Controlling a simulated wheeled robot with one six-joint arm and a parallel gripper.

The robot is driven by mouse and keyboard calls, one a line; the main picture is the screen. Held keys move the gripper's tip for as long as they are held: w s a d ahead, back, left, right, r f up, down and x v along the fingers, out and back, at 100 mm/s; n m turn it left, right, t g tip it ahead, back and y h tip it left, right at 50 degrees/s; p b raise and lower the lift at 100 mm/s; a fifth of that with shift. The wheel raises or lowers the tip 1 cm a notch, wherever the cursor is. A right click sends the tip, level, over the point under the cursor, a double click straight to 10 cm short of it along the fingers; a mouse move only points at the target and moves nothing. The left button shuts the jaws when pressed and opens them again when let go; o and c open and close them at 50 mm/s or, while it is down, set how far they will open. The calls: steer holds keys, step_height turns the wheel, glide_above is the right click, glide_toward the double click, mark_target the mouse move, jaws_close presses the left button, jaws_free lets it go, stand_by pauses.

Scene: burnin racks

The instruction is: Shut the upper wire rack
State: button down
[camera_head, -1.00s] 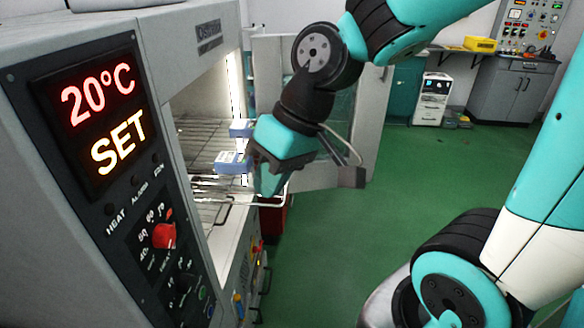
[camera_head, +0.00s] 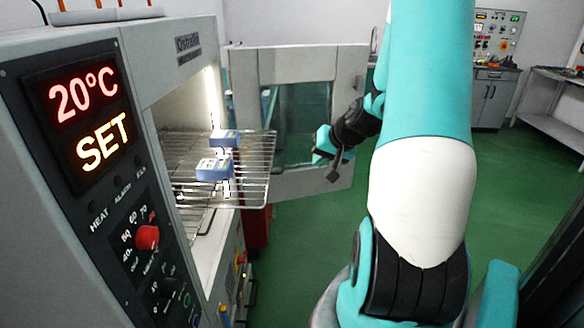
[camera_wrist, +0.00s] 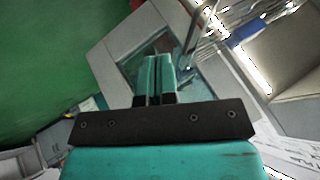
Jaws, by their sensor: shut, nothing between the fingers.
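The upper wire rack (camera_head: 254,166) sticks well out of the open oven chamber in the head view, roughly level. Two blue-and-white boxes rest on it, a nearer one (camera_head: 214,170) and a farther one (camera_head: 224,138). My gripper (camera_head: 319,150) is small in the head view, right of the rack's front edge and apart from it. In the wrist view my gripper (camera_wrist: 160,66) is shut with nothing between its teal fingers. Part of the rack's wire (camera_wrist: 191,32) and a blue box (camera_wrist: 244,31) show at that view's upper right.
The oven door (camera_head: 347,98) stands open behind the rack, close to my gripper. The control panel (camera_head: 120,190) is at the left. Green floor (camera_head: 310,235) is clear to the right of the oven. A grey cabinet (camera_head: 493,100) and bench (camera_head: 555,110) stand far back.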

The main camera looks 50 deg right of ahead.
steer(key=w+a+f+p, duration=0.2)
steer(key=w+f, duration=0.3)
steer(key=w, duration=0.3)
steer(key=shift+f+p, duration=0.3)
steer(key=shift+p, duration=0.35)
